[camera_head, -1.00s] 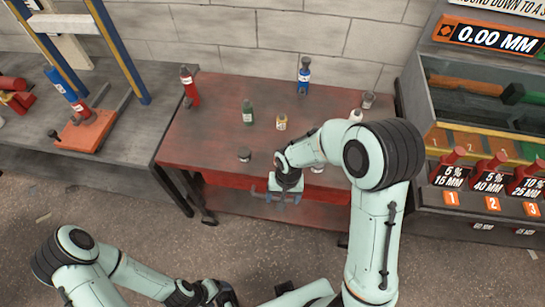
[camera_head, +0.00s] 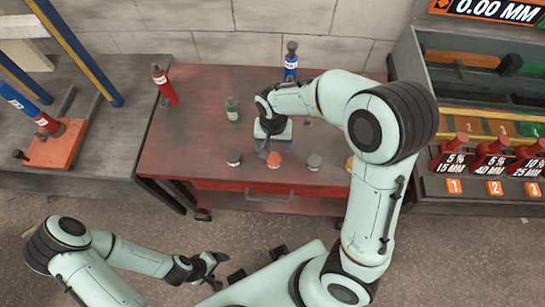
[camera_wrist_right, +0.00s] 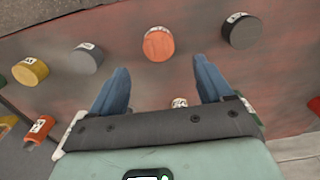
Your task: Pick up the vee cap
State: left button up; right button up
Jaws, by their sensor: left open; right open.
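Several short round caps stand in a row near the front of the red bench: a black one (camera_head: 233,157), an orange one (camera_head: 273,159), a grey one (camera_head: 314,161) and a yellow one (camera_head: 349,163). I cannot tell which is the vee cap. My right gripper (camera_head: 267,143) is open above the bench, close to the orange cap. In the right wrist view, the orange cap (camera_wrist_right: 158,44) lies beyond the spread blue fingers (camera_wrist_right: 166,88), apart from them. A small white-labelled thing (camera_wrist_right: 180,102) is partly hidden by the gripper. My left gripper (camera_head: 213,267) is open and empty, low in front of the bench.
On the red bench (camera_head: 195,140) stand a red bottle (camera_head: 165,88), a green bottle (camera_head: 232,110) and a blue bottle (camera_head: 291,66). A grey bench with a press is at left. A shelf unit with red weights (camera_head: 455,158) is at right. My right arm hides the bench's right part.

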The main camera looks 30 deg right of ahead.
aim_at(274, 157)
jog(key=f, duration=0.8)
jog(key=shift+w+d+f+b, duration=0.2)
jog(key=shift+d+f+b, duration=0.1)
jog(key=shift+f, duration=0.1)
jog(key=c, duration=1.1)
jog(key=shift+c, duration=0.2)
